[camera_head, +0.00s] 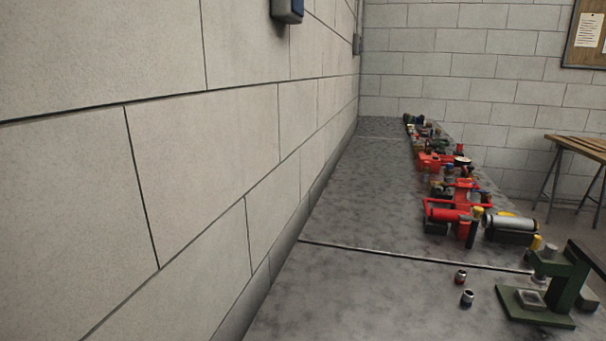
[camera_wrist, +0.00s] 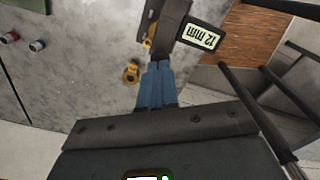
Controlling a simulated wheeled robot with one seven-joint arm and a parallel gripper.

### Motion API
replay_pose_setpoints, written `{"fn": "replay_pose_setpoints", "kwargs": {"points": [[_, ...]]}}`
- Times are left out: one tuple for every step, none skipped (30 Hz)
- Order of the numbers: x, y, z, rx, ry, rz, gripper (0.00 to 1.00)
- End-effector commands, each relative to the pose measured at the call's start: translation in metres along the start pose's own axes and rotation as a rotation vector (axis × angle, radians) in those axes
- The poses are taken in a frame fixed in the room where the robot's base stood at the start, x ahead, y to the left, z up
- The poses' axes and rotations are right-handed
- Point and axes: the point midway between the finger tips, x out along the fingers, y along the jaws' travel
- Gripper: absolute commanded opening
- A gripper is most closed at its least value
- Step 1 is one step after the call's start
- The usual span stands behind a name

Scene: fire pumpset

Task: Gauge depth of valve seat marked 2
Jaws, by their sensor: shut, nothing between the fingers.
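My gripper (camera_wrist: 157,70) shows in the wrist view with its blue fingers together and nothing between them. Just beyond the fingertips is a dark tool with a display (camera_wrist: 202,38) that reads "12 mm", seen turned over. It looks like a depth gauge; I cannot tell whether the fingers touch it. A small yellow-brass part (camera_wrist: 131,73) lies left of the fingers. No valve seat marked 2 can be made out in either view. My gripper is not seen in the head view.
A green stand (camera_head: 545,290) is on the near bench, with two small metal cylinders, one (camera_head: 460,277) behind the other (camera_head: 467,298), to its left. Red pump parts (camera_head: 455,210) crowd the bench's right side farther back. The bench's left half is clear, along a block wall (camera_head: 190,150).

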Motion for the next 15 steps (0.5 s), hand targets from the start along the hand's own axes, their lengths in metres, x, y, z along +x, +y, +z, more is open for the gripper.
{"fn": "replay_pose_setpoints", "kwargs": {"points": [[0.0,0.0,0.0,0.0,0.0,0.0,0.0],[0.001,0.0,0.0,0.0,0.0,0.0,0.0],[0.002,0.0,0.0,0.0,0.0,0.0,0.0],[0.003,0.0,0.0,0.0,0.0,0.0,0.0],[0.003,0.0,0.0,0.0,0.001,0.0,0.0],[0.005,0.0,0.0,0.0,0.001,0.0,0.0],[0.006,0.0,0.0,0.0,0.001,0.0,0.0],[0.007,0.0,0.0,0.0,0.001,0.0,0.0],[0.009,0.0,0.0,0.0,0.001,0.0,0.0],[0.01,0.0,0.0,0.0,0.001,0.0,0.0],[0.011,0.0,0.0,0.0,0.001,0.0,0.0],[0.012,0.0,0.0,0.0,0.0,0.0,0.0],[0.013,0.0,0.0,0.0,0.0,0.0,0.0],[0.014,0.0,0.0,0.0,0.0,0.0,0.0],[0.016,0.0,0.0,0.0,0.0,0.0,0.0]]}}
